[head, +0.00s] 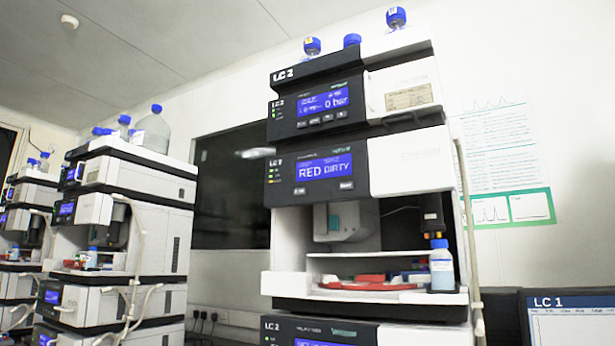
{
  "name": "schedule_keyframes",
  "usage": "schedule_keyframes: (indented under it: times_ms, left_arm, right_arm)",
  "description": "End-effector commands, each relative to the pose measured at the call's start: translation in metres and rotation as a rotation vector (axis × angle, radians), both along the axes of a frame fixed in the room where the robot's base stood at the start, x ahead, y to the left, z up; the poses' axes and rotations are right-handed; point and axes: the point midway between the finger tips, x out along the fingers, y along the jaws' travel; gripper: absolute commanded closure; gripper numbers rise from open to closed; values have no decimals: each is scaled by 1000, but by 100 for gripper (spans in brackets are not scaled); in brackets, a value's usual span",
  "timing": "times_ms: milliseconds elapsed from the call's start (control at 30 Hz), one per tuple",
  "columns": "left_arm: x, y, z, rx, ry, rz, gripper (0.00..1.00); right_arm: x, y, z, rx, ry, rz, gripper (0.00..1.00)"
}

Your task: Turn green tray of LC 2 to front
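The LC 2 stack (368,172) stands right of the middle, a tall white and black column. Its open sampler bay (366,262) is at lower centre. A red tray (367,286) lies at the front of the bay. Blue and other coloured pieces sit behind it, small and partly hidden. I cannot make out the green tray clearly. A display (324,168) on the stack reads "RED DIRTY". Neither of my grippers is in view.
A bottle with a blue cap (441,267) stands at the bay's right front corner. Another stack (125,220) stands at left, with more beyond it. A tube (468,230) hangs down LC 2's right side. An LC 1 screen (572,322) is at lower right.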

Motion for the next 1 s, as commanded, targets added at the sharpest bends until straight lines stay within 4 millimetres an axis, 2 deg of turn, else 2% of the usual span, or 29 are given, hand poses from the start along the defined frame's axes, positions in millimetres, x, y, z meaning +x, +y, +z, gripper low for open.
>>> schedule_keyframes:
  times_ms: [400, 733, 1000]
  left_arm:
    - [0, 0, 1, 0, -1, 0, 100]
    - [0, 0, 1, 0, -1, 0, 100]
    - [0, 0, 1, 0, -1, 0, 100]
  right_arm:
    - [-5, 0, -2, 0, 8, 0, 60]
    - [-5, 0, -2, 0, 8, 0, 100]
    - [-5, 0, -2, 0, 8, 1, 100]
